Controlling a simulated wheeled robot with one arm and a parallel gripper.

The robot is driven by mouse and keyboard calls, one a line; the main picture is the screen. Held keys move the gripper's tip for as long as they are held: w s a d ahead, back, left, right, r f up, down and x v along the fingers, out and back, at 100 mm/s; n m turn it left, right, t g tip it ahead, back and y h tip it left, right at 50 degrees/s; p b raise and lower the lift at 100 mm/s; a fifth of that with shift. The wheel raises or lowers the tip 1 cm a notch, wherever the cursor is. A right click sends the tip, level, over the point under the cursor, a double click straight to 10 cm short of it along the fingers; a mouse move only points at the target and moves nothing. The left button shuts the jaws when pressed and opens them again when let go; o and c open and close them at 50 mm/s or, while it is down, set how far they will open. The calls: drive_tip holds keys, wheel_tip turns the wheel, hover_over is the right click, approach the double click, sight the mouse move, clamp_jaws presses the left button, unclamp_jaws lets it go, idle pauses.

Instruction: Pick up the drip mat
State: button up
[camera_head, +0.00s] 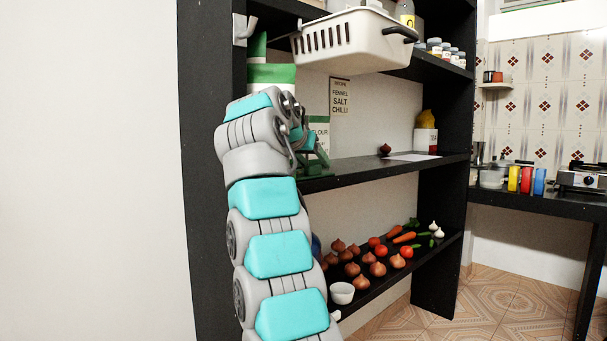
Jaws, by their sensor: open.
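A thin, flat white piece (413,157) lies on the middle shelf near its right end. It looks like the drip mat, but I cannot tell for sure. My gripper (312,142) is at the left end of the middle shelf, partly hidden behind my own arm links. It is open, and it is well to the left of the white piece, not touching it. A dark green object (316,165) is right by the gripper; I cannot tell whether they touch.
An onion (385,149) and a yellow-topped container (426,132) stand close to the white piece. A white basket (352,40) overhangs from the top shelf. The bottom shelf holds several vegetables and a white cup (342,293). The shelf's middle stretch (350,170) is clear.

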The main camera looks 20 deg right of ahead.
drive_tip(key=x, duration=0.3)
drive_tip(key=shift+w+d+f, duration=0.15)
drive_tip(key=shift+w+d, duration=0.1)
drive_tip(key=shift+d, duration=0.05)
drive_tip(key=shift+c, duration=0.3)
clamp_jaws()
